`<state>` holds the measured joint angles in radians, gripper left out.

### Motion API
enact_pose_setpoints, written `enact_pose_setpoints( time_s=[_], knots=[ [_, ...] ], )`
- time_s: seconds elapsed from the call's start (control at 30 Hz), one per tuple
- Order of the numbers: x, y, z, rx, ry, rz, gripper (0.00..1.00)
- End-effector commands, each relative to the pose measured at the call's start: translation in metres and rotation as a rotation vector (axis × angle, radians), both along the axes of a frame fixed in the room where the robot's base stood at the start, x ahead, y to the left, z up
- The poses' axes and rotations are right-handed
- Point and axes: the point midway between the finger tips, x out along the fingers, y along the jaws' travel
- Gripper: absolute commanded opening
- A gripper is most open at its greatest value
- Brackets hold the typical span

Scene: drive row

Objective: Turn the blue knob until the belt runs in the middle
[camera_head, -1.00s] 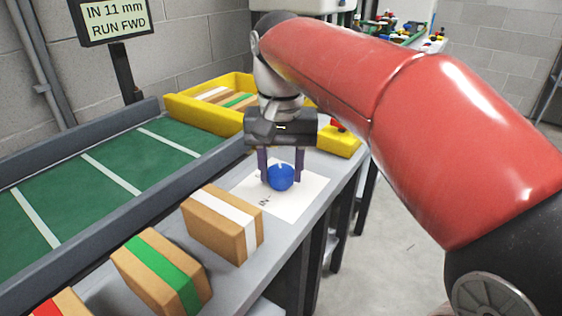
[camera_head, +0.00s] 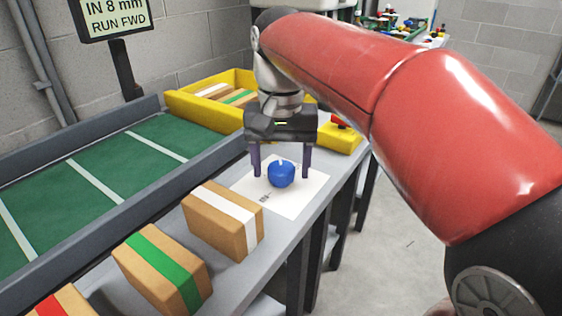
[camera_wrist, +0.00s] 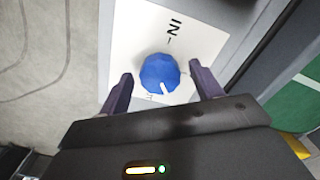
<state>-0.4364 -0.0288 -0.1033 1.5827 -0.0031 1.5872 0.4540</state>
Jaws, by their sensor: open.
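The blue knob (camera_head: 281,174) sits on a white printed sheet (camera_head: 300,200) on the grey ledge beside the belt. It also shows in the wrist view (camera_wrist: 160,74), with a white pointer mark toward the lower right of its top. My gripper (camera_head: 281,174) is open, with its fingers on either side of the knob and apart from it; the wrist view shows the same gap (camera_wrist: 162,83). The green belt (camera_head: 100,178) with white cross lines lies at left. The display (camera_head: 115,14) reads "IN 8 mm RUN FWD".
Cardboard boxes with white (camera_head: 224,222), green (camera_head: 162,270) and red (camera_head: 62,303) stripes stand on the ledge in front of the knob. A yellow bin (camera_head: 190,108) with boxes stands behind. A yellow control box (camera_head: 342,140) with a red button is right of my gripper.

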Motion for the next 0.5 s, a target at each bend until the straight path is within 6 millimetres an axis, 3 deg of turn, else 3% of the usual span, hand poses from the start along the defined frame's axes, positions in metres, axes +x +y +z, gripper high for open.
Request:
enact_pose_setpoints(
  time_s=[0.5],
  knots=[
    [0.001,0.0,0.071,0.001,-0.003,-0.001,0.65]
  ],
)
